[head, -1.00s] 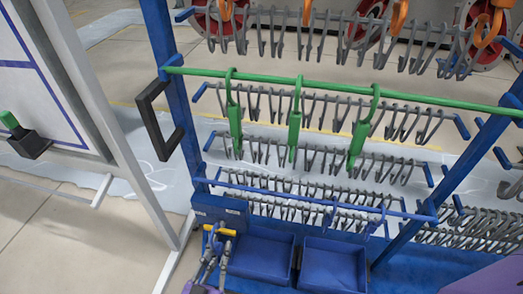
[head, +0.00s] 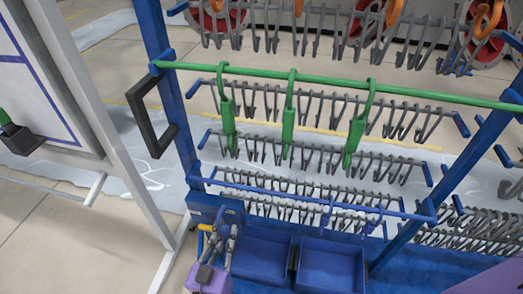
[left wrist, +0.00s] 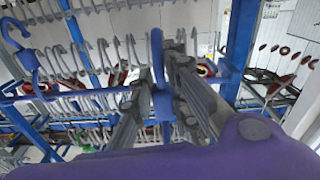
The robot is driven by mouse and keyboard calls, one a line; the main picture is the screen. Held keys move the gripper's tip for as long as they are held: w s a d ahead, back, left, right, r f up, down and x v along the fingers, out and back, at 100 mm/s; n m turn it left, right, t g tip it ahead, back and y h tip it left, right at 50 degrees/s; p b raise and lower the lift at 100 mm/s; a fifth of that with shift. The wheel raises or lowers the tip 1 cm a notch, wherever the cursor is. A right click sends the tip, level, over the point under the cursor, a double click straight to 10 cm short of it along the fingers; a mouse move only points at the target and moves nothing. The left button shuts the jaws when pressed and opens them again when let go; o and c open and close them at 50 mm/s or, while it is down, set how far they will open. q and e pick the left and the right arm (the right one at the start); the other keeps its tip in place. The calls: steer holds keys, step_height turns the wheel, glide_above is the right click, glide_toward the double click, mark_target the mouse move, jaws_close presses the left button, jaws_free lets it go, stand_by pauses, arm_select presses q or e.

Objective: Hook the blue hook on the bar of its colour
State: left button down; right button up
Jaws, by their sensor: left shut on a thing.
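The blue bar (head: 270,191) runs across the lower front of the rack, below the green bar. My left gripper (head: 230,233) is at the bar's left end, in front of and a little below it. It is shut on a blue hook (left wrist: 158,78), whose curved top rises between the fingers (left wrist: 170,72) in the left wrist view. In the head view the held hook is small and hard to separate from the blue frame. Two other blue hooks (head: 326,213) hang toward the right of the blue bar. My right gripper is not in view.
Green hooks (head: 288,128) hang on the green bar (head: 240,74) above. Rows of grey hooks (head: 300,186) lie behind the bars. Two blue bins (head: 328,268) stand below the blue bar. A black handle (head: 146,122) juts from the left post, beside a white board (head: 40,85).

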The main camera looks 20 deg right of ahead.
arm_select(q)
steer(key=shift+w+d+f+b, duration=0.55)
steer(key=shift+w+d+b, duration=0.6)
steer(key=shift+w, duration=0.4)
steer(key=shift+w+d+f+b, duration=0.6)
steer(key=shift+w+d+b, duration=0.55)
steer(key=shift+w, duration=0.45)
steer(key=shift+w+d+f+b, duration=0.55)
steer(key=shift+w+d+b, duration=0.35)
steer(key=shift+w+b, duration=0.55)
steer(key=c, duration=1.6)
jaws_free()
steer(key=shift+w+f, duration=0.1)
steer(key=shift+a, duration=0.1)
steer(key=v, duration=1.2)
